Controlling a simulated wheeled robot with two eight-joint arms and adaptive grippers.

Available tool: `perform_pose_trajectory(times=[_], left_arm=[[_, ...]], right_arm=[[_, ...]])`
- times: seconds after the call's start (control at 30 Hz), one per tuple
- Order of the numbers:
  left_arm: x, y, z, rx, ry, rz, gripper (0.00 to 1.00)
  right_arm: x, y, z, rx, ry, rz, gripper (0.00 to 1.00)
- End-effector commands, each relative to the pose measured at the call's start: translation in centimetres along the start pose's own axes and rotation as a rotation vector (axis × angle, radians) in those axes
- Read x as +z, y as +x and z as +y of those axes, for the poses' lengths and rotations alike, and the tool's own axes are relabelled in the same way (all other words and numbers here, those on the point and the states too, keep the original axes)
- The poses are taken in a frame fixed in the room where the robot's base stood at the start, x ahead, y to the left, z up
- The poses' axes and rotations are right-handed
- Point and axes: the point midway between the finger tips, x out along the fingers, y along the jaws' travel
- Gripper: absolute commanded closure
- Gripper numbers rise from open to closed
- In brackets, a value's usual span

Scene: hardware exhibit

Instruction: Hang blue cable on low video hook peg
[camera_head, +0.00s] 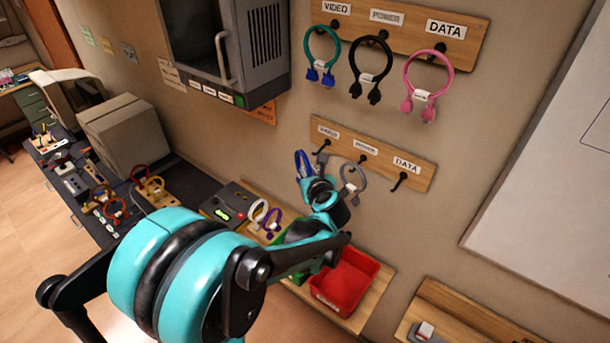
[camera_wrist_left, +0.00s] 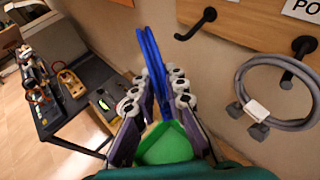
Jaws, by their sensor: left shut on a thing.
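The blue cable (camera_head: 300,164) is a loop held upright in my left gripper (camera_head: 312,186), close to the wall below the low VIDEO label (camera_head: 329,133). In the left wrist view the blue cable (camera_wrist_left: 151,62) stands between the closed fingers of the left gripper (camera_wrist_left: 157,88). The low video hook peg (camera_head: 323,146) is black and empty on the lower wooden board. In the left wrist view that peg (camera_wrist_left: 196,24) is to the right of the cable, apart from it in the picture. My right gripper is not in view.
A grey cable (camera_head: 352,180) hangs on the middle low peg, just right of my gripper. The low data peg (camera_head: 398,182) is empty. Several cables hang on the upper board (camera_head: 462,28). A red bin (camera_head: 345,280) and a green bin (camera_wrist_left: 164,146) are below.

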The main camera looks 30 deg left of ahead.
Motion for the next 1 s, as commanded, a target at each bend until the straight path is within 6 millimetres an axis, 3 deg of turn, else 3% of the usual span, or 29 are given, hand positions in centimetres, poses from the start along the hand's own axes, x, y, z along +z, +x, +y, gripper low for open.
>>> perform_pose_trajectory(times=[1.0], left_arm=[[0.6,4.2,-4.8,0.0,0.0,0.0,1.0]], right_arm=[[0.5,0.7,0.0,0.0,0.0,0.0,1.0]])
